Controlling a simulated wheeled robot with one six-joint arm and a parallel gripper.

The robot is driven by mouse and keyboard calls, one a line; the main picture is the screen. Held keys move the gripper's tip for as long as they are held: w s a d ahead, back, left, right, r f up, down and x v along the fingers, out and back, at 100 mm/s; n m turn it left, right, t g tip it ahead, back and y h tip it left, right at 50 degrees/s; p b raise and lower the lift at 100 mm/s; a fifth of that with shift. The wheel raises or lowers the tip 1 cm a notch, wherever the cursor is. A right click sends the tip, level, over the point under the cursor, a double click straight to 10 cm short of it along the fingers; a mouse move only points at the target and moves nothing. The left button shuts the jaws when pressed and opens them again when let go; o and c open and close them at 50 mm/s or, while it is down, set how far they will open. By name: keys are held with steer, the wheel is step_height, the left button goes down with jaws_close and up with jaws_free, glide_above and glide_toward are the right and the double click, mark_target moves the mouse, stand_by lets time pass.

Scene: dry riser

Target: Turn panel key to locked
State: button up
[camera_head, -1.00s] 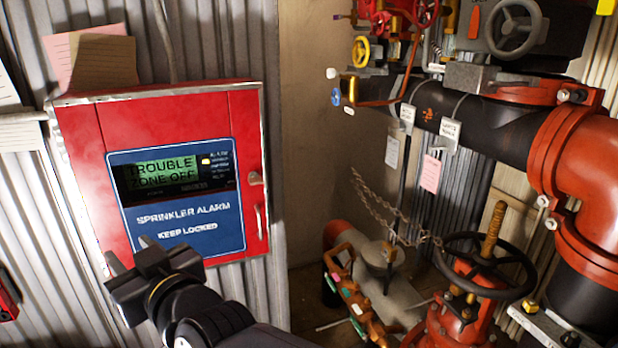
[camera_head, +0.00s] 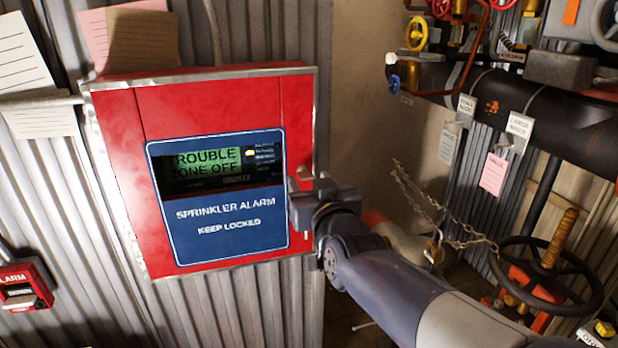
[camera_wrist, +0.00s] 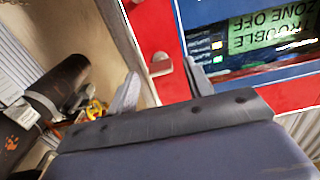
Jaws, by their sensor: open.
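The red sprinkler alarm panel (camera_head: 110,130) hangs on the corrugated wall in the head view, its screen (camera_head: 205,160) reading "TROUBLE ZONE OFF". A blue label (camera_head: 220,240) below says "KEEP LOCKED". My gripper (camera_head: 302,188) is at the panel's right edge and hides the key area there. In the wrist view, where the panel appears upside down, a small greyish key or lock piece (camera_wrist: 160,64) sits on the red face. My open fingers (camera_wrist: 163,84) stand on either side of it, apart from it. I cannot tell the key's exact angle.
Black and orange pipes with hanging tags (camera_head: 493,173) and a black valve handwheel (camera_head: 545,285) with a chain are on the right. A small red alarm box (camera_head: 25,287) is at lower left. Paper notes (camera_head: 22,60) hang at upper left.

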steer(key=shift+x, duration=0.9)
steer(key=shift+c, duration=0.3)
steer(key=c, duration=0.9)
